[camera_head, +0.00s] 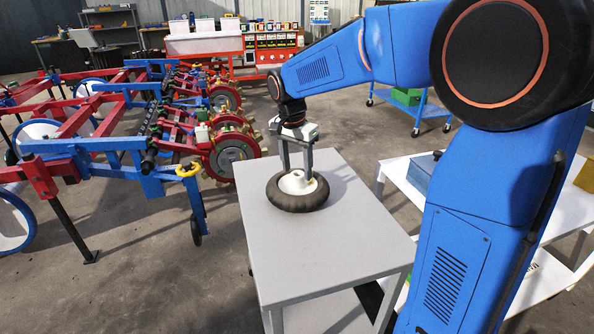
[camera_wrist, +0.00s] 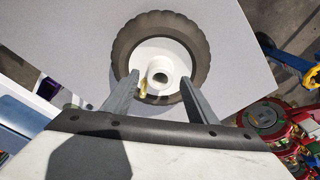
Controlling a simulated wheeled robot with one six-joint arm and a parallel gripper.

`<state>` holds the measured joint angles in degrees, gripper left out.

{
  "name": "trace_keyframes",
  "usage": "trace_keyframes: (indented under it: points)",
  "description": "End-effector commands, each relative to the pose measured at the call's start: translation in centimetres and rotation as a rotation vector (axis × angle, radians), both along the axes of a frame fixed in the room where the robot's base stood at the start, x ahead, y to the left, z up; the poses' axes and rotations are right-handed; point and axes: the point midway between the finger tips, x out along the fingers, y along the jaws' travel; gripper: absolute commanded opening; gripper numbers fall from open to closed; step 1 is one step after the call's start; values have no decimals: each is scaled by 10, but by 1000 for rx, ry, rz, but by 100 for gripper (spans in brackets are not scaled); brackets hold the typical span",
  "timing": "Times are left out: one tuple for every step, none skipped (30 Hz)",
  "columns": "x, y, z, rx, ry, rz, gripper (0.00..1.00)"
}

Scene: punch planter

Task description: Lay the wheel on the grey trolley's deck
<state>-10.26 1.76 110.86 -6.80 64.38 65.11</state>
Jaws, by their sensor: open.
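The wheel (camera_head: 298,203) has a dark ribbed tyre and a white hub. It lies flat on the deck of the grey trolley (camera_head: 330,240), toward the deck's far end. The wheel also shows in the wrist view (camera_wrist: 124,42), resting on the grey deck (camera_wrist: 85,30). My gripper (camera_head: 296,178) is directly above the wheel, pointing down, with its fingertips at the hub. In the wrist view my gripper (camera_wrist: 157,85) has its two fingers wide apart, on either side of the white hub. I cannot tell whether the fingers touch the wheel.
The red and blue planter (camera_head: 130,130) stands left of the trolley. A white table (camera_head: 405,178) with a blue box (camera_head: 418,172) is to the right. A blue cart (camera_head: 410,105) and a red stand (camera_head: 200,45) are behind. The near part of the deck is clear.

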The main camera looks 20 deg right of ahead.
Motion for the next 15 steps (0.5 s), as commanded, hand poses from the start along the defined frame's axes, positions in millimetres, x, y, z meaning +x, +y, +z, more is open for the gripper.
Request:
trace_keyframes:
  points:
    - [0,1,9,1,-4,0,52]
    - [-1,2,15,1,-4,0,52]
    - [-1,2,22,1,-5,1,52]
    - [-2,3,28,1,-4,0,52]
    - [-2,3,34,1,-5,1,52]
    - [-2,4,42,1,-4,0,52]
    - [-3,5,48,1,-4,0,52]
    - [-3,6,54,1,-5,1,52]
    - [-4,6,61,1,-3,0,52]
    - [-4,7,66,1,-4,0,52]
    - [-5,7,72,1,-4,0,52]
    - [-5,8,78,2,-4,1,52]
    - [-6,8,82,2,-4,1,52]
    - [-6,9,86,1,-3,1,52]
    - [-6,9,91,1,-3,1,52]
